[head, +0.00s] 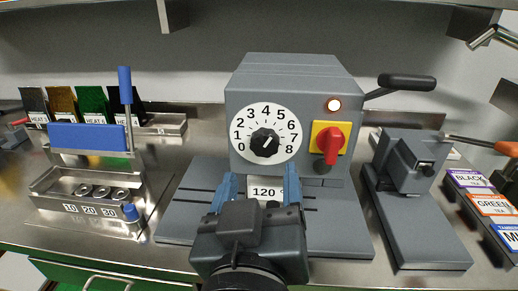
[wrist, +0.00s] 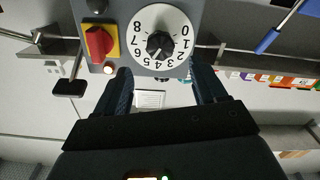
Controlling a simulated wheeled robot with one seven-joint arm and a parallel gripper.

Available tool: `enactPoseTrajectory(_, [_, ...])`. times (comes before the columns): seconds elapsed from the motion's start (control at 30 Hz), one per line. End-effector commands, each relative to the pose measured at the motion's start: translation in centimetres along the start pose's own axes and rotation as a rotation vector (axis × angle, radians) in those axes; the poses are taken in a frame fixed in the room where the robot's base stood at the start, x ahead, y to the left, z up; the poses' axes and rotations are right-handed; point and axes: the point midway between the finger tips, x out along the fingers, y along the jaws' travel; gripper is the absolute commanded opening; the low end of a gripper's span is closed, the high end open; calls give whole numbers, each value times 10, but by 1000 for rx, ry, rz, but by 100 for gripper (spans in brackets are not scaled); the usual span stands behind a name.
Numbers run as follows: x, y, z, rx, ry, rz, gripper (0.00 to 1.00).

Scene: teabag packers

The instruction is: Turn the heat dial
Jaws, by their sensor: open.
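The heat dial is a black knob (head: 265,143) on a round white face numbered 0 to 8, on the front of a grey machine (head: 295,75). In the wrist view the dial knob (wrist: 160,45) appears upside down, above and between the fingers. Its white mark points roughly towards 4 to 5; I cannot read it exactly. My gripper (head: 260,182) is open, its two blue fingers below the dial and apart from the knob. It also shows in the wrist view (wrist: 161,80), with nothing between the fingers but a white label marked 120 (head: 267,192) beyond.
Right of the dial are a red switch (head: 331,143) on a yellow plate, a lit lamp (head: 334,104) and a black-handled lever (head: 406,82). A blue-handled press (head: 87,137) stands left, a smaller grey device (head: 412,160) right. Tea boxes (head: 490,204) sit at far right.

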Motion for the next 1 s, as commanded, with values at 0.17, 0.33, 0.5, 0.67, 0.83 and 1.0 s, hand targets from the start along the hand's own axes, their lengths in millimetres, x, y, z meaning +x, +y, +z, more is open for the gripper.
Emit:
enactPoseTrajectory(0.17, [10, 0, -7, 4, 3, 10, 71])
enactPoseTrajectory(0.33, [36, 1, -8, 4, 3, 10, 71])
enactPoseTrajectory(0.5, [60, 1, -7, 4, 3, 9, 71])
enactPoseTrajectory(0.67, [74, 0, -6, 3, 3, 7, 71])
enactPoseTrajectory(0.83, [79, 0, -5, 4, 3, 6, 71])
enactPoseTrajectory(1.0, [78, 0, -5, 4, 3, 6, 71])
